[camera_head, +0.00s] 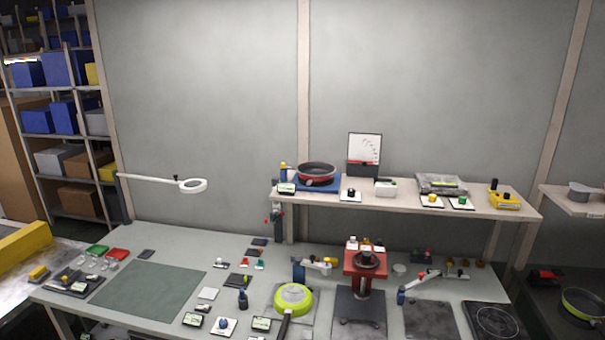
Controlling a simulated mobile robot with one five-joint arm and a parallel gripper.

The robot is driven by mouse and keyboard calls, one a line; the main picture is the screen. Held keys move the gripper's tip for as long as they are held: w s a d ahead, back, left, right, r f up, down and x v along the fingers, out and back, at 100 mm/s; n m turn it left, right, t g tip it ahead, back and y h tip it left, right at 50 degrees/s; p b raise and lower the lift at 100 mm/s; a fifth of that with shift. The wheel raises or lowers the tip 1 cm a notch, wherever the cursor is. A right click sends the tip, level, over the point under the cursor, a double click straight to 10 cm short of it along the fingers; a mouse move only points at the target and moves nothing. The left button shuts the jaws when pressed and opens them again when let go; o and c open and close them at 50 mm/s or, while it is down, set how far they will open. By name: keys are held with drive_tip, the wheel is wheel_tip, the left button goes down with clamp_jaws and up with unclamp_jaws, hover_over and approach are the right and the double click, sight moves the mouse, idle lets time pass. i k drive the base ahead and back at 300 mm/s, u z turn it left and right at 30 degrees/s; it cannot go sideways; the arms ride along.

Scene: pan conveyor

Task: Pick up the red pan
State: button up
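The red pan (316,175) has a dark inside and a red outer wall. It sits upright on a blue base (318,186) at the left part of the raised shelf (400,203). Its handle is hard to make out; a short dark part shows at its front. My gripper is not in view, so I cannot see it near the pan.
Small devices flank the pan, and a gauge box (363,168) stands behind it to the right. Below, the workbench (185,250) holds a lime-green pan (293,298), a red press-like machine (365,262) and several small parts. A white lamp (192,185) reaches in from the left.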

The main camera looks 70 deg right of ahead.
sight(315, 171)
drive_tip(key=z, duration=0.35)
drive_tip(key=i, duration=1)
drive_tip(key=z, duration=0.65)
drive_tip(key=k, duration=0.75)
drive_tip(key=z, duration=0.4)
drive_tip(key=i, duration=0.25)
drive_tip(key=u, duration=0.25)
